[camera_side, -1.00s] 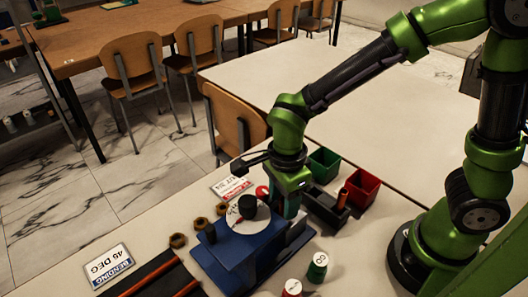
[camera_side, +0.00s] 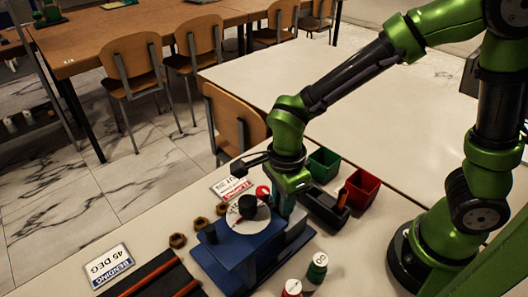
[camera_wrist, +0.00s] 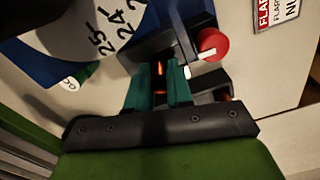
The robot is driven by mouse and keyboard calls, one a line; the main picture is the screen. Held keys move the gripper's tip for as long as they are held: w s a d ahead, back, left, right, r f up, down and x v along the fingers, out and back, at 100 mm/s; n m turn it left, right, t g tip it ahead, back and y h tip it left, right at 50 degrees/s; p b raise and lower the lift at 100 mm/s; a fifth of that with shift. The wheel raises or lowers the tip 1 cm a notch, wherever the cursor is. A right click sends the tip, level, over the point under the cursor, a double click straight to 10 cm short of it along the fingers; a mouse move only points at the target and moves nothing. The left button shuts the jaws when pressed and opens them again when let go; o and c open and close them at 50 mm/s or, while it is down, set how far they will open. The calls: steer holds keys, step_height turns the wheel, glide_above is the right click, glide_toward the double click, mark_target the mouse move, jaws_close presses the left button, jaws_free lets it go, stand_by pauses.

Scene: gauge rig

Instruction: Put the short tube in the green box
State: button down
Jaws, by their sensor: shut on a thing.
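My gripper (camera_wrist: 158,78) is at the blue gauge rig (camera_side: 236,252), just behind its white dial. Its teal fingers are close together in the wrist view, shut on the short tube (camera_wrist: 161,70), of which only a thin orange strip shows between them. The tube is hidden in the side view. The green box (camera_side: 323,164) stands behind and to the right of my gripper, apart from it, and looks empty.
A red box (camera_side: 361,188) stands right of the green one. A red knob (camera_wrist: 212,44) is close to my fingers. Two numbered cups stand at the front.

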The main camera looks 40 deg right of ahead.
steer(key=c, duration=0.9)
jaws_free()
steer(key=shift+c, duration=0.2)
steer(key=shift+r, duration=0.1)
step_height(320, 180, up, 17)
